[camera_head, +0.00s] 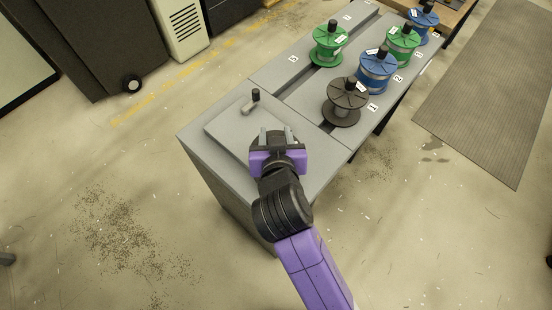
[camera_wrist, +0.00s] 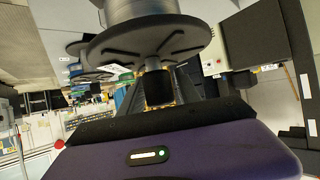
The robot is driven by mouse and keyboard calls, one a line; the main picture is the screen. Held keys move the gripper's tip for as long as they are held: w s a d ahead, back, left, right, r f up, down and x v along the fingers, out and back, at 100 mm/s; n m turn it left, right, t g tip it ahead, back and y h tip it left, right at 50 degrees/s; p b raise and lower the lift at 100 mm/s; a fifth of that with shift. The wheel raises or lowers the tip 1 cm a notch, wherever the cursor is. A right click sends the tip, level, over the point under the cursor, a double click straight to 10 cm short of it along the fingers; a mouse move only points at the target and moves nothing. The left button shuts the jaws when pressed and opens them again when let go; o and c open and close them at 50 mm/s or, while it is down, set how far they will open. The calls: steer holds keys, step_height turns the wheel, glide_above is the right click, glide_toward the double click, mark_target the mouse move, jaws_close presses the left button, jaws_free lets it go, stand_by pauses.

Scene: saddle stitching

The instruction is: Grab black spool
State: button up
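The black spool (camera_head: 345,102) stands upright on the grey bench at the spot marked 1, with a dark knob on top. In the wrist view, which looks upside down, a dark slotted spool flange (camera_wrist: 150,38) fills the upper part and its knob (camera_wrist: 157,86) points down. My gripper (camera_head: 277,133) is over the near end of the bench, left of and nearer than the black spool. Its two fingers stand apart with nothing held between them. In the wrist view the gripper's fingers (camera_wrist: 160,98) show on either side of the knob, which lies farther off.
Blue spools (camera_head: 376,72) (camera_head: 423,20) and green spools (camera_head: 330,45) (camera_head: 403,43) stand farther along the bench (camera_head: 290,68). A small crank handle (camera_head: 251,103) rises from the plate left of my gripper. Open floor lies to the left, and a grey mat (camera_head: 490,90) to the right.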

jaws_close()
stand_by(1.1)
steer(key=shift+r, duration=0.2)
